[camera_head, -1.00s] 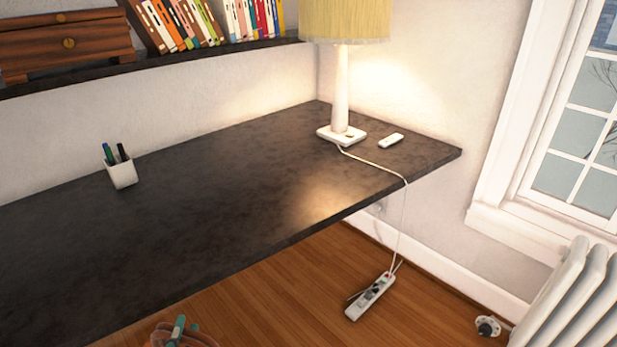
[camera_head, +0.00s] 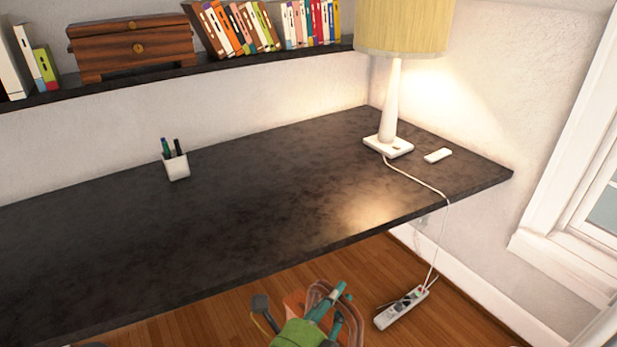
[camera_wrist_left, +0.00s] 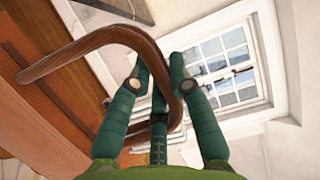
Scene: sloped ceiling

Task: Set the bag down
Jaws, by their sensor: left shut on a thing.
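My left gripper (camera_head: 338,302), green with teal fingers, shows at the bottom middle of the head view. It is shut on the bag's brown handle. The bag (camera_head: 293,302) is orange-brown and mostly hidden behind the gripper and below the picture edge. In the left wrist view the curved brown handle (camera_wrist_left: 95,42) passes between the teal fingers (camera_wrist_left: 157,75), and the orange-brown bag body (camera_wrist_left: 35,115) fills the left side. The bag hangs in front of the dark desk's (camera_head: 250,190) front edge, over the wood floor. My right gripper is not in view.
A lit lamp (camera_head: 392,110) and a small white remote-like object (camera_head: 438,155) stand at the desk's right end. A pen cup (camera_head: 176,166) stands at the back left. The desk middle is clear. A power strip (camera_head: 402,307) lies on the floor, its cord running up to the lamp.

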